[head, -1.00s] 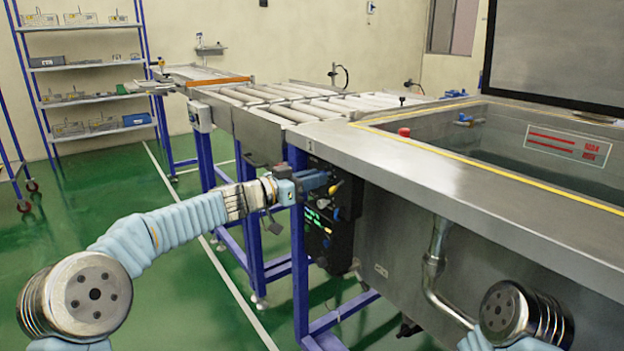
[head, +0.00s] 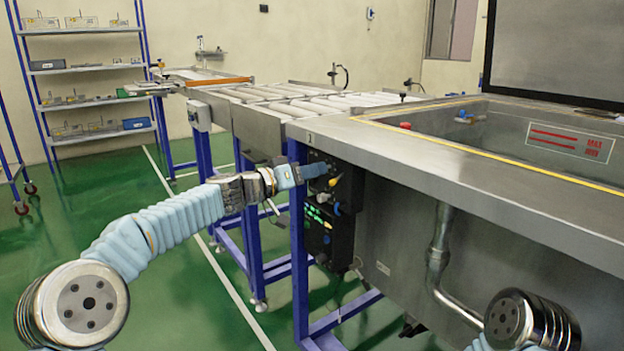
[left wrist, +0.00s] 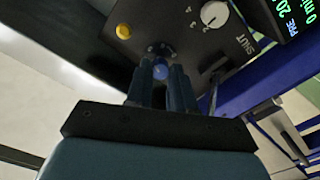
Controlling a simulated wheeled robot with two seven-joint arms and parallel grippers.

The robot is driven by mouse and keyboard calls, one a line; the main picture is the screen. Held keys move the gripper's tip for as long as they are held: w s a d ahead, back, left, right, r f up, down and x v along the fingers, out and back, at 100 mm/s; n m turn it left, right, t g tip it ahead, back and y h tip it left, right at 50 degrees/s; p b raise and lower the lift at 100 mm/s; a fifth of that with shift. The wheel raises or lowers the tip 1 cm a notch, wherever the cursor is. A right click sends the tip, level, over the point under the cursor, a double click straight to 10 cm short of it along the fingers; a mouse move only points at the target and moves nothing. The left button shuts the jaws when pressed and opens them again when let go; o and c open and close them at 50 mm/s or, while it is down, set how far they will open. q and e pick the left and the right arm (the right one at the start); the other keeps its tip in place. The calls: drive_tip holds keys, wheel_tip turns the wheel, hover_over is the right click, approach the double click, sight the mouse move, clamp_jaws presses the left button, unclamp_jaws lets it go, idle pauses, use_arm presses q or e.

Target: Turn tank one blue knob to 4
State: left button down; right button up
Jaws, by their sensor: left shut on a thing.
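The black control panel (head: 345,212) hangs under the front left corner of the steel tank. In the left wrist view the blue knob (left wrist: 161,71) sits between the two dark fingers of my left gripper (left wrist: 162,88), which is shut on it. A yellow knob (left wrist: 123,31) is on the panel to its left, and a white dial (left wrist: 214,14) with numbers is to its right. In the head view my left gripper (head: 318,170) reaches the upper panel from the left. The blue knob's pointer setting is hidden by the fingers. My right gripper is not in view.
The tank's steel rim (head: 430,148) overhangs the panel closely. Blue frame legs (head: 298,250) stand just left of it. A drain pipe (head: 437,255) runs down to the right. Roller conveyors (head: 290,98) stretch behind. Green floor is free at the left.

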use_arm(q)
drive_tip(key=shift+n, duration=5.3)
drive_tip(key=c, duration=1)
unclamp_jaws()
drive_tip(key=shift+a, duration=0.1)
